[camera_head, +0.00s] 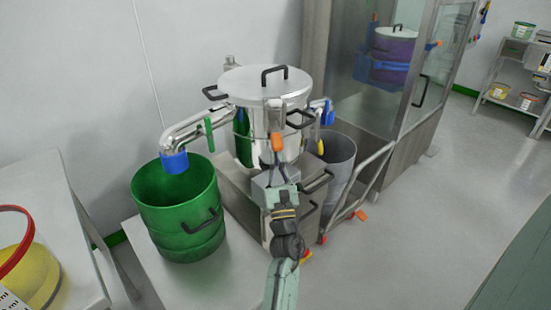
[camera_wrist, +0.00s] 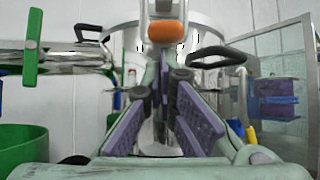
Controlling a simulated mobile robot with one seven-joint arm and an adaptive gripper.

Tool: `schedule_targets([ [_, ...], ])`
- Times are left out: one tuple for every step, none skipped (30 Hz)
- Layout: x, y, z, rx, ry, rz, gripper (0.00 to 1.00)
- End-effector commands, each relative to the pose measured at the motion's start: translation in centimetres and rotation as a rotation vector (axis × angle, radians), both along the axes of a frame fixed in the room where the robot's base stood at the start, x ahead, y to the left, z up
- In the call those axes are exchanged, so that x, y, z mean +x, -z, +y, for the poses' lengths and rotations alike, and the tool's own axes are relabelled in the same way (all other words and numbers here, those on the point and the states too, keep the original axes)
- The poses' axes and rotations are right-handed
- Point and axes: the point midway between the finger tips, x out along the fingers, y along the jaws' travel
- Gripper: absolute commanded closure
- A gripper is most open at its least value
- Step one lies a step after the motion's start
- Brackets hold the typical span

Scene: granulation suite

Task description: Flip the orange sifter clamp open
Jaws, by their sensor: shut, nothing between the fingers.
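The orange sifter clamp (camera_head: 277,141) is on the front of the round steel sifter (camera_head: 265,83), just below its lid rim. In the wrist view the orange clamp (camera_wrist: 165,31) is at the top centre, with its rounded end towards me. My gripper (camera_head: 279,167) is just below the clamp in the head view and hides part of the sifter's front. In the wrist view my gripper (camera_wrist: 162,75) has purple pads and its tips point up towards the clamp. It is shut and empty. I cannot tell whether it touches the clamp.
A green drum (camera_head: 180,205) stands at the left under a blue-ended pipe (camera_head: 174,161). A grey drum (camera_head: 338,150) stands right of the sifter. A green lever (camera_wrist: 33,48) is on the pipe. A steel cabinet (camera_head: 402,125) is behind. Floor at the right is clear.

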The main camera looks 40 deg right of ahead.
Motion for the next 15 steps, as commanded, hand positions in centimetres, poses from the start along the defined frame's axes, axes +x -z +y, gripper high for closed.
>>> schedule_targets([
  [-0.09, -0.01, 0.06, -0.001, 0.001, 0.000, 1.00],
  [-0.13, -0.05, 0.08, 0.000, 0.000, 0.000, 1.00],
  [-0.18, -0.10, 0.09, 0.001, 0.000, -0.001, 1.00],
  [-0.19, -0.14, 0.10, 0.002, 0.000, 0.000, 1.00],
  [-0.21, -0.17, 0.11, 0.001, 0.000, -0.001, 1.00],
  [-0.24, -0.20, 0.14, 0.001, 0.000, -0.001, 1.00],
  [-0.27, -0.24, 0.15, 0.001, 0.000, -0.001, 1.00],
  [-0.28, -0.28, 0.17, 0.000, 0.000, 0.000, 1.00],
  [-0.32, -0.32, 0.20, 0.000, 0.000, 0.000, 1.00],
  [-0.34, -0.36, 0.23, 0.000, 0.000, 0.000, 1.00],
  [-0.37, -0.40, 0.24, 0.001, -0.001, 0.000, 1.00],
  [-0.41, -0.45, 0.27, 0.001, -0.001, 0.000, 1.00],
  [-0.43, -0.49, 0.29, 0.001, -0.001, 0.000, 1.00],
  [-0.47, -0.52, 0.30, 0.000, -0.001, -0.001, 1.00],
  [-0.52, -0.59, 0.34, 0.000, -0.001, -0.001, 1.00],
])
